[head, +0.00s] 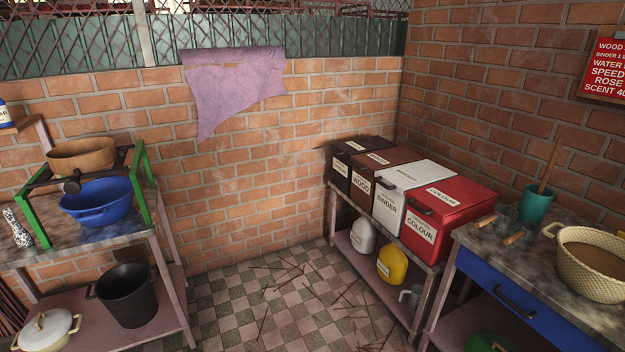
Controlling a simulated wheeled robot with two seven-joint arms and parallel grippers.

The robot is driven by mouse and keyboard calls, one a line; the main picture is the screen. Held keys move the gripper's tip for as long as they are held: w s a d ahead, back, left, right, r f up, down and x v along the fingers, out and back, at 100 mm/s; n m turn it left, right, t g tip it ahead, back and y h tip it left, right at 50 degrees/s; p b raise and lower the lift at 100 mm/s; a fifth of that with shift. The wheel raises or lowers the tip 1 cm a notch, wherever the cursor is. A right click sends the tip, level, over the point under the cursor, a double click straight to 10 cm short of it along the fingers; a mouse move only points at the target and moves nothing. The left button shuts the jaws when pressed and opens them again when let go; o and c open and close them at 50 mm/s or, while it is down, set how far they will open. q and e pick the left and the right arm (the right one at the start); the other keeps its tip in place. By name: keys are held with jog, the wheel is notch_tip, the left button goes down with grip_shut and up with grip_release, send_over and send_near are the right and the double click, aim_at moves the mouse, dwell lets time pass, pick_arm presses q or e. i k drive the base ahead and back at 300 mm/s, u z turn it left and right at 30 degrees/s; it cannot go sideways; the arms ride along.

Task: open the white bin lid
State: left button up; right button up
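The white bin (389,209) stands on the right-hand shelf unit, between the brown wood bin and the red colour bin. Its front carries a label reading "BINDER". Its white lid (425,175) is shut, with a dark handle (393,188) near the front edge and a label on top. Neither of my grippers shows in the head view.
A brown bin (361,185), a black bin (340,174) and a red bin (423,236) crowd the white one. A blue-drawered bench (520,303) with a woven basket (565,268) stands at right. Sticks (345,293) litter the tiled floor, otherwise open.

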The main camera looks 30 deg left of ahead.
aim_at(409, 176)
jog(key=u, duration=0.05)
jog(key=i, duration=0.7)
jog(key=z, duration=0.35)
jog(key=i, duration=1.7)
jog(key=u, duration=0.4)
